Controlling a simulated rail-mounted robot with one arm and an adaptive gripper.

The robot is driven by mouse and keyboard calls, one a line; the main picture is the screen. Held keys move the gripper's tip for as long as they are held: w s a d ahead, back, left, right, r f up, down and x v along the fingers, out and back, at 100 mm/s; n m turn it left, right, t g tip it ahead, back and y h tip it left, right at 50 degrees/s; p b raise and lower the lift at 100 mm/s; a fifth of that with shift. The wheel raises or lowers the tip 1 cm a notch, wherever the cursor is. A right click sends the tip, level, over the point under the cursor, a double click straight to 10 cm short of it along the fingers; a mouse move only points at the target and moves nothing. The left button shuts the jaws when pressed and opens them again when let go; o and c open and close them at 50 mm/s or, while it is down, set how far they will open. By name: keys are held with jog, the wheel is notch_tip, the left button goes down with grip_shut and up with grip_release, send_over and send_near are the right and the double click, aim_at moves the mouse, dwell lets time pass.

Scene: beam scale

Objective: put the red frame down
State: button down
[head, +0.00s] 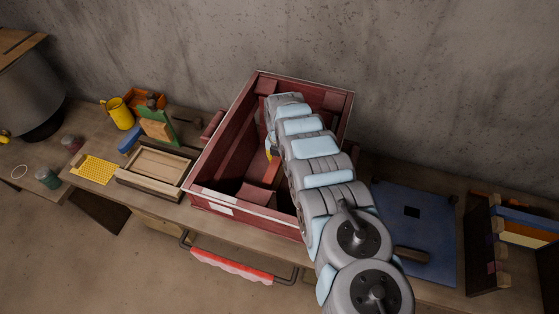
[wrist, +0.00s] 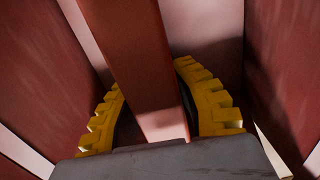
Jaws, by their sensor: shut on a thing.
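The red frame (head: 230,152) is a large, deep, open box-like body with dark red walls, pale edges and a white label on its front, over the middle of the bench. My gripper (head: 270,150) reaches down inside it, mostly hidden by my arm. In the wrist view, the yellow fingers of my gripper (wrist: 150,90) are on both sides of a red bar of the frame (wrist: 128,40) and shut on it. Dark red walls stand close at left and right. I cannot tell whether the frame's underside touches the bench.
A wooden tray (head: 124,178), a yellow mat (head: 96,170), a yellow jug (head: 120,113) and a green-edged block (head: 158,127) are left of the frame. A blue mat (head: 425,225) and a dark rack (head: 485,250) are right. A red-and-white cloth (head: 232,264) hangs on a front rail.

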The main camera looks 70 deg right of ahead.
jog(key=shift+d+f, duration=0.1)
jog(key=shift+f, duration=0.1)
jog(key=shift+f, duration=0.3)
jog(key=c, duration=1)
grip_release()
jog(key=shift+r, duration=0.1)
